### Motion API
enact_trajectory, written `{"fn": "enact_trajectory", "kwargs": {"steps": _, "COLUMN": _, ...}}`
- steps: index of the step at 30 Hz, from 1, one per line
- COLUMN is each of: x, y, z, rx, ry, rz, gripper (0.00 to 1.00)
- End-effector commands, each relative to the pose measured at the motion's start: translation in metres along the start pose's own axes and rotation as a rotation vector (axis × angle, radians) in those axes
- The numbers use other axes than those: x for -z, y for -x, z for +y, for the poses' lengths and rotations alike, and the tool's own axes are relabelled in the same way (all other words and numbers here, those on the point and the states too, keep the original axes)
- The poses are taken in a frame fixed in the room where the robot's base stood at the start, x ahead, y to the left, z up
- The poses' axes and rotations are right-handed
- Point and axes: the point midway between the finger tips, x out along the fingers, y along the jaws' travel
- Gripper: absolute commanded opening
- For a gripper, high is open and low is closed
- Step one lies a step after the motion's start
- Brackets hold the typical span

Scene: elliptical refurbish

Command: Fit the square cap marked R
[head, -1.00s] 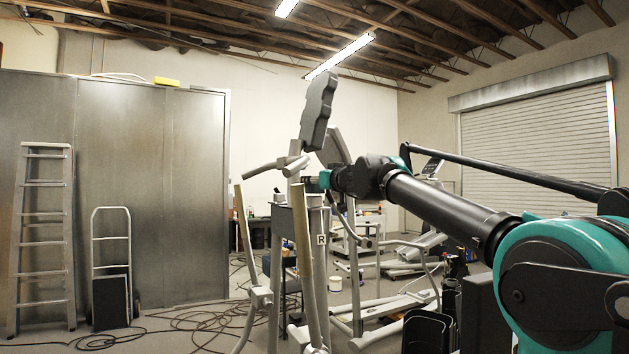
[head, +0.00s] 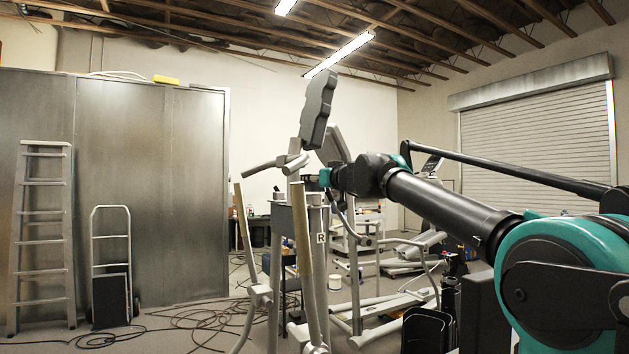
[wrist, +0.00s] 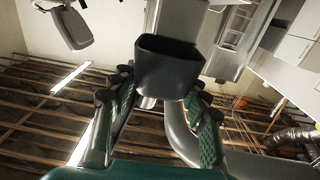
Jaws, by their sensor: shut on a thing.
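My gripper (wrist: 160,88) has green-padded fingers on both sides of a dark, square, box-like cap (wrist: 168,66) in the wrist view. It is shut on this cap, whose edge faces the camera; no letter on it can be read. In the head view my gripper (head: 319,180) is small and partly hidden at the end of my arm, close to the upper part of the grey elliptical machine (head: 301,235). A grey upright on that machine bears a white label with the letter R (head: 321,238). The cap cannot be made out in the head view.
A grey curved tube (wrist: 180,130) runs close to the right finger in the wrist view. The machine's handlebars and dark console (head: 318,105) rise beside my gripper. Cables (head: 190,325) lie on the floor. A ladder (head: 42,235) and hand truck (head: 111,265) stand at left.

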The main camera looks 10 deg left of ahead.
Motion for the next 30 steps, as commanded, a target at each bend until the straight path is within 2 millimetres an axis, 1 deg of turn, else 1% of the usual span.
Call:
{"fn": "enact_trajectory", "kwargs": {"steps": 8, "x": -0.003, "y": 0.000, "z": 0.000, "rx": 0.000, "ry": 0.000, "rz": 0.000, "gripper": 0.24}}
{"fn": "enact_trajectory", "kwargs": {"steps": 30, "x": -0.019, "y": 0.000, "z": 0.000, "rx": 0.000, "ry": 0.000, "rz": 0.000, "gripper": 0.24}}
